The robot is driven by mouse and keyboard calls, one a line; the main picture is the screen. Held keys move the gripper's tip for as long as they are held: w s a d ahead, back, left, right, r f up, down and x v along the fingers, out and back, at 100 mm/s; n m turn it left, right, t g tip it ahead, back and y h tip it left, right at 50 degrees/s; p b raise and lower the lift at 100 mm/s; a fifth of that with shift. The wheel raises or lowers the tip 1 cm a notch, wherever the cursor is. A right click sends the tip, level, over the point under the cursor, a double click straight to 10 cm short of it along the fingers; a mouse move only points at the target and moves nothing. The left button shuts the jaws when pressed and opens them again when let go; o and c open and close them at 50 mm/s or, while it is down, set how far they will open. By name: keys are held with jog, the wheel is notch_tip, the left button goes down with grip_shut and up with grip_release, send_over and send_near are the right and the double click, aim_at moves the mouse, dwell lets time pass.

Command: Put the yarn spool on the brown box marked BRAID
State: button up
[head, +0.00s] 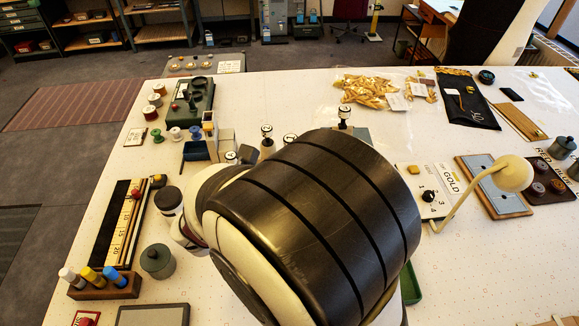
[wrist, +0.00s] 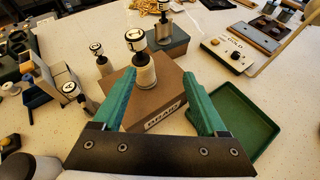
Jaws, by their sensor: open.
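The brown box marked BRAID (wrist: 167,110) sits in the middle of the wrist view, its label facing my gripper. A cream spool-like piece (wrist: 145,75) with a round black-and-white knob stands upright on the top of the box; I take it for the yarn spool. My gripper (wrist: 160,79) is open, its two green fingers spread over the near part of the box. The piece is just beyond the fingertips, and neither finger visibly grips it. In the head view my arm hides the brown box and my gripper.
Similar knobbed pieces stand around the box, one on a grey-green box (wrist: 165,43). A green tray (wrist: 240,122) lies right of the brown box. The GOLD panel (head: 428,190) and a lamp (head: 514,173) are at right. Small thread spools (head: 150,112) stand at the far left.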

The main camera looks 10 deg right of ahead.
jog(key=s+d+m+g, duration=0.8)
jog(key=s+d+m, duration=0.5)
jog(key=s+m, duration=0.15)
jog(key=s+a+m+g+y, duration=0.2)
jog(key=s+a+m+y, duration=0.7)
jog(key=m, duration=1)
jog(key=s, duration=0.3)
jog(key=shift+s+a+f+g, duration=0.2)
jog(key=shift+s+g, duration=0.1)
jog(key=shift+g, duration=0.1)
